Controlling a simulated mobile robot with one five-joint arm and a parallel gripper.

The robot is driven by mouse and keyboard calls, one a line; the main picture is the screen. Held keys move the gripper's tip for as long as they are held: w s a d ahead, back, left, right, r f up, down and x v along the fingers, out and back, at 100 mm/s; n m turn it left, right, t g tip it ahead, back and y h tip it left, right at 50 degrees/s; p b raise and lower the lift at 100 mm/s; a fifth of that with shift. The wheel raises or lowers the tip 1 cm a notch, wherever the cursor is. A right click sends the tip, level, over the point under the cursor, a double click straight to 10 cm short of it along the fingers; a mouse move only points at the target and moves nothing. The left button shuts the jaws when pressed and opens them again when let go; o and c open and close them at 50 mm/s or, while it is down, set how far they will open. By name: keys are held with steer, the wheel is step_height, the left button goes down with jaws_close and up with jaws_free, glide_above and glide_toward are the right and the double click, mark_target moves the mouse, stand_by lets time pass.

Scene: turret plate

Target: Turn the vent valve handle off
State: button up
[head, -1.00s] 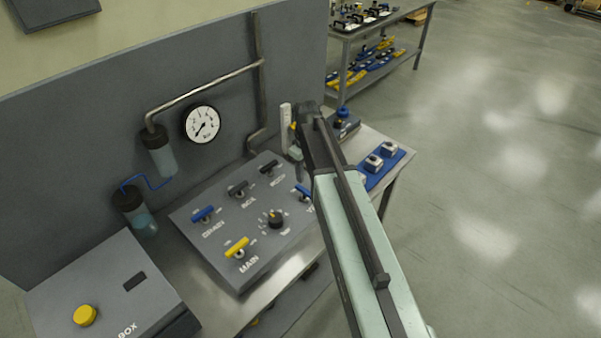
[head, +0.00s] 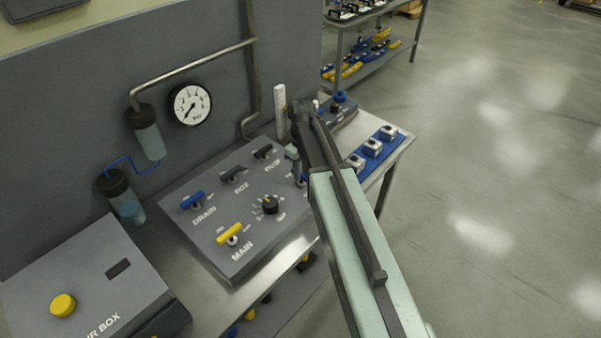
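The vent valve handle (head: 303,179) is a small blue lever at the right edge of the grey sloped valve panel (head: 218,263). Only a sliver of it shows, because my arm covers most of it and its label. My gripper (head: 295,166) points down at the panel's right side, right by this handle. I cannot tell if it touches the handle. Its fingers are small and partly hidden, so open or shut does not show.
The panel also has a blue DRAIN handle (head: 192,200), a yellow MAIN handle (head: 229,233), a black knob (head: 270,204) and two black handles. A gauge (head: 190,105) hangs behind. A blue tray (head: 366,158) lies right. Open floor is at far right.

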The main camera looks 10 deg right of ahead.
jaws_close()
steer(key=shift+m, duration=0.3)
steer(key=m, duration=0.3)
steer(key=shift+m, duration=0.3)
steer(key=m, duration=0.4)
steer(key=shift+m, duration=0.3)
steer(key=m, duration=0.4)
steer(key=shift+m, duration=2.5)
